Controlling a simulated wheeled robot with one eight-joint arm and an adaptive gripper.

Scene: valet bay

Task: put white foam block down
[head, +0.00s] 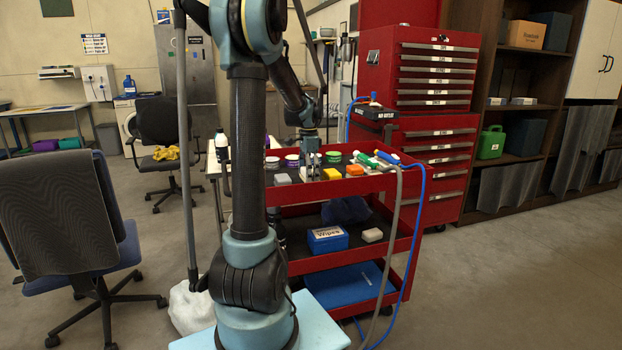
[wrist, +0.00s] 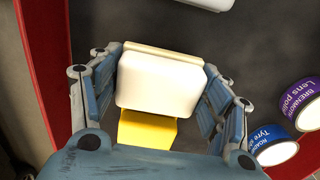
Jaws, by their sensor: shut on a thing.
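The white foam block (wrist: 160,82) sits between the two fingers of my gripper (wrist: 160,88) in the wrist view, with a finger pressed to each side. In the head view my gripper (head: 311,168) points down over the top tray of the red cart (head: 388,183). The block is not clear there, behind the fingers. I cannot tell whether it touches the dark tray surface. A yellow block (wrist: 147,129) shows partly from under the foam block's near edge; a yellow block also shows in the head view (head: 332,174), just right of my gripper.
Purple (wrist: 299,101) and blue (wrist: 272,144) labelled round tins stand right of my gripper in the wrist view. A pale block (head: 282,179) and an orange block (head: 355,170) lie on the tray. A white object (wrist: 212,3) shows at the wrist view's top edge. Hoses hang at the cart's right.

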